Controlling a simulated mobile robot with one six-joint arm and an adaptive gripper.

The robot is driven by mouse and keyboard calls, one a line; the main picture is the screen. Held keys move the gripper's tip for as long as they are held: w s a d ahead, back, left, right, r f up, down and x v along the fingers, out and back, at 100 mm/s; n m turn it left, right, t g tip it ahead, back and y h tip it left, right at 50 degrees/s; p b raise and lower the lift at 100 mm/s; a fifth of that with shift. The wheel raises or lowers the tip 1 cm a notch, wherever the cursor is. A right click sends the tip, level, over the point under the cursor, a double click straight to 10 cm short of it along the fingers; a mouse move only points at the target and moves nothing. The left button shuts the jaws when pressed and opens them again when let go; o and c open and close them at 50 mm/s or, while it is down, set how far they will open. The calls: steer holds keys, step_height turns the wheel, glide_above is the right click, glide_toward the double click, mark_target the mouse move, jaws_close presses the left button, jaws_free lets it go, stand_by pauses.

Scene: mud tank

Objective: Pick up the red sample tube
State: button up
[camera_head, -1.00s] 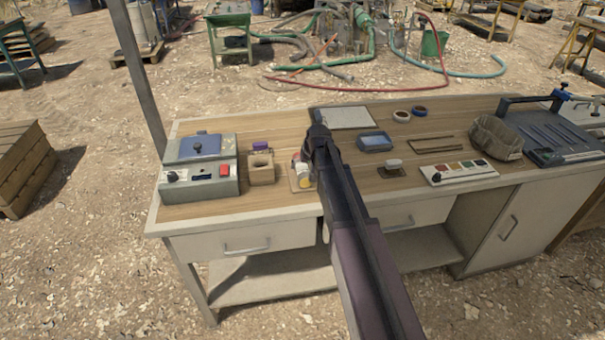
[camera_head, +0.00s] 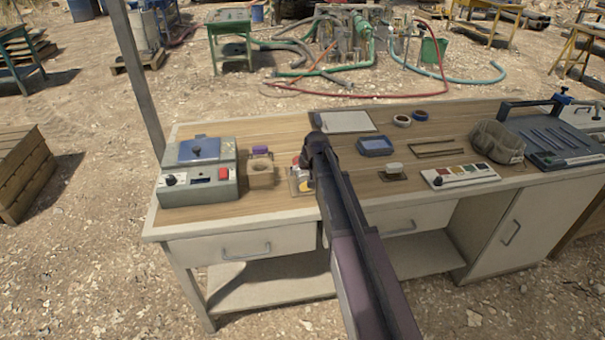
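A small rack or tray (camera_head: 294,190) stands near the middle of the workbench, with small tube-like items in it. A yellow-orange item (camera_head: 304,186) shows there, and a small red spot (camera_head: 295,160) shows just behind it, which may be the red sample tube. They are too small and too covered to tell apart for sure. My arm comes in from the bottom, and its end with my gripper (camera_head: 316,150) is over the right side of this rack. The fingers are hidden behind my own arm, so I cannot see whether they touch or hold anything.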

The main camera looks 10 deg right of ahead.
steer(key=c, duration=1.1)
steer(key=shift+c, duration=0.2)
steer(key=shift+r, duration=0.15)
step_height(320, 180, up, 3)
steer(key=p, duration=0.3)
steer(key=s+a, duration=0.1)
steer(key=s, duration=0.4)
steer(key=s+a+r+p, duration=0.1)
steer(key=s, duration=0.4)
steer(key=s+a+p, duration=0.1)
steer(key=s, duration=0.4)
steer(key=shift+s+r, duration=0.35)
